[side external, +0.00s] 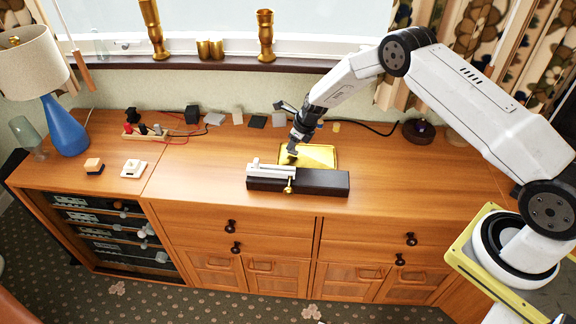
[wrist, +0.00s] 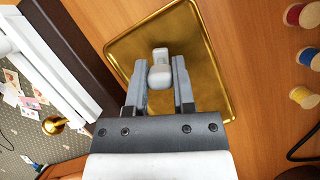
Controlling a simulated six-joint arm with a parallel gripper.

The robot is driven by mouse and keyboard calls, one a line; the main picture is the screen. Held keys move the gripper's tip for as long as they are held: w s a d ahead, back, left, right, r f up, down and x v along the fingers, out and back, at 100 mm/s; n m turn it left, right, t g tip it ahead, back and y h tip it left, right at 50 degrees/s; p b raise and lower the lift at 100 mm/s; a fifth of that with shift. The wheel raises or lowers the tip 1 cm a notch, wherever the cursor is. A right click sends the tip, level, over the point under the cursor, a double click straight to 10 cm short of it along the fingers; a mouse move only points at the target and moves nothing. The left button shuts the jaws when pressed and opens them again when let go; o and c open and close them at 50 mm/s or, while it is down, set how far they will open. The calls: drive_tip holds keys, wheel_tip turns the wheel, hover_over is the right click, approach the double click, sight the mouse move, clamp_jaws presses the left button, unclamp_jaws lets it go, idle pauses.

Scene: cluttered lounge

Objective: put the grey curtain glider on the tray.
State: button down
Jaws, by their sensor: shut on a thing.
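The gold tray (side external: 322,153) lies flat on the wooden cabinet top. It also fills the middle of the wrist view (wrist: 200,40), under my fingers. My gripper (side external: 292,152) points down at the tray's left part in the side view. In the wrist view my gripper (wrist: 159,64) is shut on the small pale grey curtain glider (wrist: 160,78), which sits between the fingertips with the tray behind it. I cannot tell whether the glider touches the tray. In the side view the glider is too small to make out.
A dark block with a white rail (side external: 272,170) and a brass knob stands just in front of the tray. Thread spools (wrist: 304,97) lie to the tray's right in the wrist view. A blue lamp (side external: 65,127) stands far left.

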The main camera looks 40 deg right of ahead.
drive_tip(key=shift+f, duration=0.4)
drive_tip(key=shift+f, duration=0.1)
drive_tip(key=shift+c, duration=2.3)
unclamp_jaws()
drive_tip(key=shift+v, duration=0.9)
drive_tip(key=v, duration=1)
drive_tip(key=shift+s+r, duration=0.15)
drive_tip(key=shift+r, duration=0.15)
